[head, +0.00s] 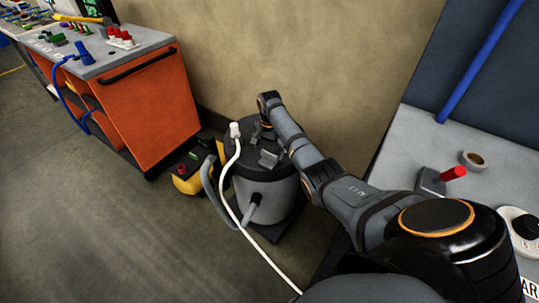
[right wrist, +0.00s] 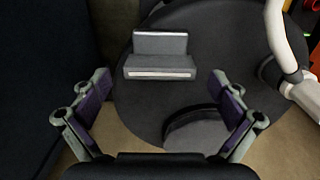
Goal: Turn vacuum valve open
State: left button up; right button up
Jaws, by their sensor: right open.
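The vacuum (head: 262,195) is a grey drum with a dark round lid, standing on the floor by the wall. The lid also fills much of the right wrist view (right wrist: 125,95). A grey stepped block (right wrist: 157,55) with a pale front edge sits on the lid; it also shows in the head view (head: 270,158). I cannot tell for certain whether it is the valve. My right gripper (right wrist: 160,85) is open and empty above the lid, its fingers apart on either side, with the block ahead of them. A rounded grey part (right wrist: 200,130) lies between the fingers, partly hidden. My left gripper is out of view.
A white hose (head: 237,190) with a white fitting runs beside the vacuum, and a grey hose curves at its left. A yellow-and-black case (head: 187,180) stands close left. An orange cabinet (head: 150,100) is farther left. A grey bench (head: 425,135) is at right.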

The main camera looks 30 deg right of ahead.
jog(key=shift+f, duration=1)
jog(key=shift+c, duration=0.5)
jog(key=c, duration=1)
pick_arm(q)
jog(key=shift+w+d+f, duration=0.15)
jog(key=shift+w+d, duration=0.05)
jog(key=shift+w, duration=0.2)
pick_arm(e)
jog(key=shift+c, duration=0.2)
